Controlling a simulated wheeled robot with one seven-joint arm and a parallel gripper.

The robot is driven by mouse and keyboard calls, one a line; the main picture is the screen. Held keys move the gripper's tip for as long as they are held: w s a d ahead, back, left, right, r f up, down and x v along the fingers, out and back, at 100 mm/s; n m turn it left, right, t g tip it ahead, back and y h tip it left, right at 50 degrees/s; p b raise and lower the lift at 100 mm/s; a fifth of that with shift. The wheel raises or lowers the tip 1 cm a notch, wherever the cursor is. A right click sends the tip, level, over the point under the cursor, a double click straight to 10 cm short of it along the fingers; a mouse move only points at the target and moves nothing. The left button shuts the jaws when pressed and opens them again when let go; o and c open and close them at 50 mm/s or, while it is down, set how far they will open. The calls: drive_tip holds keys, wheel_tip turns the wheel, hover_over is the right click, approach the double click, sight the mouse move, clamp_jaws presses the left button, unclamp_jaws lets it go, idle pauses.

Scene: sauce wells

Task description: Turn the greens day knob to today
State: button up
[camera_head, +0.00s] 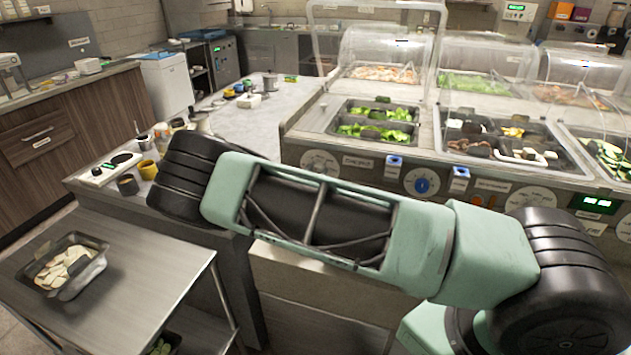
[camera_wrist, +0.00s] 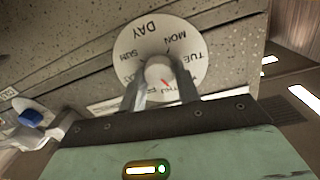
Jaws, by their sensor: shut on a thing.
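In the wrist view a round white dial (camera_wrist: 133,47) shows upside down, with DAY, SUN, MON and TUE readable. A pale knob (camera_wrist: 158,72) stands at its middle, with a red mark near a partly covered label toward my gripper. My gripper (camera_wrist: 160,78) is shut on this knob, one finger on each side. Leafy greens (camera_head: 375,132) lie in pans above the counter's front panel.
Another dial with a blue centre (camera_head: 422,182) and blue-topped fittings sit along the front panel. A green display (camera_head: 597,203) is at the right, too small to read. A steel table (camera_head: 150,262) with a pan of slices stands at the left.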

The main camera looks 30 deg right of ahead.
drive_tip(key=m+b, duration=0.6)
drive_tip(key=b, duration=0.3)
drive_tip(key=m+b, duration=0.7)
drive_tip(key=b, duration=0.3)
drive_tip(key=shift+s+d+f+t+y, duration=0.1)
drive_tip(key=shift+s+f+t+y, duration=0.05)
drive_tip(key=shift+t+y, duration=0.2)
drive_tip(key=shift+m, duration=0.3)
drive_tip(key=o, duration=1)
drive_tip(key=v, duration=1.1)
drive_tip(key=b+v, duration=0.1)
drive_tip(key=v, duration=0.5)
drive_tip(key=shift+s+a+r, duration=0.1)
drive_tip(key=shift+a+r, duration=0.1)
drive_tip(key=shift+r, duration=0.1)
